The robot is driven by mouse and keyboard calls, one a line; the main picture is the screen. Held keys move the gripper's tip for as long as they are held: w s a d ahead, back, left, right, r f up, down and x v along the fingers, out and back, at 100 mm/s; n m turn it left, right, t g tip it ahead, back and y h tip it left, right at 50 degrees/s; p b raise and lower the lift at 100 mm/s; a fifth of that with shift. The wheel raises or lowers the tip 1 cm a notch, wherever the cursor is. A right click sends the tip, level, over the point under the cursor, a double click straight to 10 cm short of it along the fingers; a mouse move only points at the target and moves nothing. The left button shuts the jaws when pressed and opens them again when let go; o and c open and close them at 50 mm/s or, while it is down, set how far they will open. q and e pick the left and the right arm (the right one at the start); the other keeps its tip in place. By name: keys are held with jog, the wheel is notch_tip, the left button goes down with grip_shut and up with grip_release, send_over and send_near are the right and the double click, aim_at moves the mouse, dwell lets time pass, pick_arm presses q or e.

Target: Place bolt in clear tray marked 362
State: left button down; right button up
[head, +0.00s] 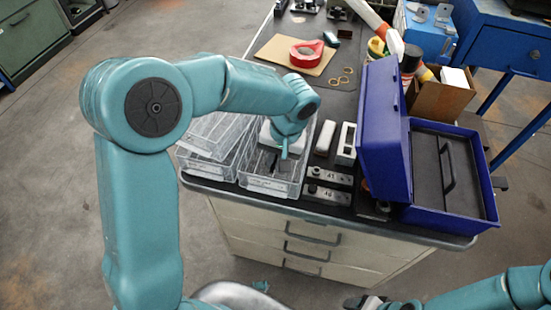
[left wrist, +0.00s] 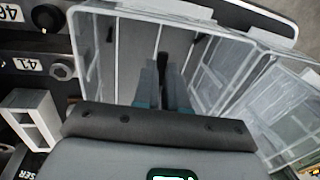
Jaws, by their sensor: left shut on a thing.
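Two clear trays stand side by side near the bench's front left edge. My left gripper (head: 284,155) points down into the right-hand clear tray (head: 268,187), between its walls. In the left wrist view the fingers (left wrist: 168,92) are inside the same tray (left wrist: 118,52). The gripper is shut on a small dark thing, probably the bolt, mostly hidden by the fingers; I cannot tell whether it touches the floor. The tray's front label is too small to read. My right gripper (head: 366,302) is at the bottom edge, partly cut off, its jaws unclear.
The other clear tray (head: 200,145) stands close on the left. To the right are blocks marked 41 (head: 330,176) and 46 (head: 327,194), a white hollow block (head: 346,145), and an open blue case (head: 382,125). Red tape (head: 305,54) lies farther back.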

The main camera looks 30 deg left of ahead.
pick_arm(q)
jog(key=shift+f+b, duration=0.6)
jog(key=c, duration=1.1)
grip_release()
jog(key=shift+r, duration=0.1)
jog(key=shift+r+p, duration=0.3)
jog(key=shift+p, duration=0.1)
jog(key=shift+r+p, duration=0.6)
jog(key=shift+r, duration=0.05)
jog(key=r, duration=0.3)
jog(key=d+r, duration=0.1)
jog(key=r, duration=0.3)
jog(key=d+r+p, duration=0.1)
jog(key=r, duration=0.3)
jog(key=shift+w, duration=0.3)
